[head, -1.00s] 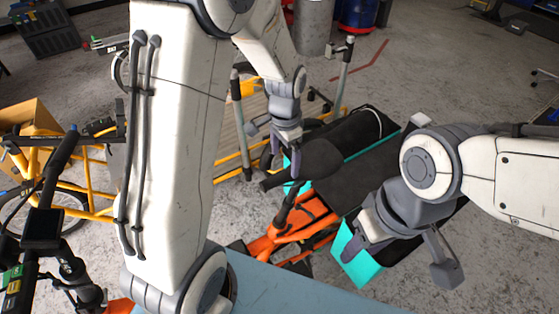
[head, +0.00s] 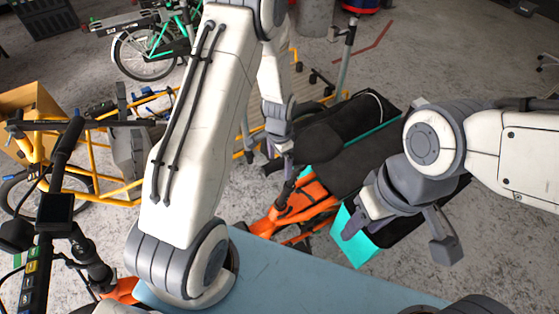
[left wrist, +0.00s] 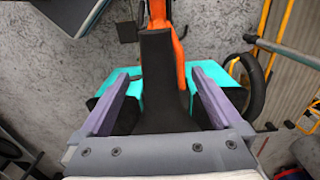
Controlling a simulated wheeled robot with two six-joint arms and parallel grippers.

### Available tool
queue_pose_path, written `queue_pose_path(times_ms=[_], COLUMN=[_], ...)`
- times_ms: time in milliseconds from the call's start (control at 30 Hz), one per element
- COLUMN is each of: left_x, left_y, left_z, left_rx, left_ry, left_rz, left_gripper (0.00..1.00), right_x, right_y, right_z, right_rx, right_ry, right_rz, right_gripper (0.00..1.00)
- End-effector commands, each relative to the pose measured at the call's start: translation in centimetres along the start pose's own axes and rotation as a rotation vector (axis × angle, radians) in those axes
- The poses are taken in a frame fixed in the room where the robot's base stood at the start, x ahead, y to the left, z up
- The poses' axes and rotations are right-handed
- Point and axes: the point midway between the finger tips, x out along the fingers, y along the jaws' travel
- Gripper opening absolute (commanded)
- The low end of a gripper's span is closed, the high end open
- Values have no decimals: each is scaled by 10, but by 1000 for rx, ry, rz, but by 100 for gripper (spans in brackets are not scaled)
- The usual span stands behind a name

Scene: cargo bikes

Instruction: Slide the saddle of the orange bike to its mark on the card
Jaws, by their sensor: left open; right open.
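The orange bike (head: 292,208) stands past the blue-grey surface, with teal and black boxes at its rear. Its black saddle (head: 318,152) is partly hidden behind my left gripper (head: 280,152). In the left wrist view the saddle (left wrist: 157,48) lies lengthwise between the two purple fingers of my left gripper (left wrist: 161,80), with a gap visible on each side. My left gripper is open. My right gripper (head: 398,232) is open and empty in front of the teal box. I cannot make out the card or its mark.
A blue-grey surface (head: 270,275) lies in front of me. Handlebars with a display (head: 55,212) stand at the left. Yellow bike frames (head: 95,178) and a green bike (head: 155,45) stand behind. A teal box (head: 352,238) is close to my right gripper.

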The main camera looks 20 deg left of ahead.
Motion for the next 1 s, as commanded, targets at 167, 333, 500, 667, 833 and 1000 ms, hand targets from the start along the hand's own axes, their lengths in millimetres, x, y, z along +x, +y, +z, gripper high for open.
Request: queue_pose_path(times_ms=[167,333,500,667,833,1000], left_x=[0,0,-1,-17,-28,-26], left_y=[0,0,0,0,-1,-1], left_z=[0,0,0,-5,-10,-10], left_rx=[0,0,0,1,0,1], left_ry=[0,0,0,2,3,3], left_rz=[0,0,0,-1,-2,-2], left_gripper=[100,39,0,0,0,0], right_x=[0,0,0,-11,-16,-15], right_y=[0,0,0,-1,-1,-1], right_z=[0,0,0,-1,-1,-1], right_rx=[0,0,0,0,1,1], right_ry=[0,0,0,0,0,0], right_rz=[0,0,0,0,0,0], right_gripper=[50,50,50,50,50,50])
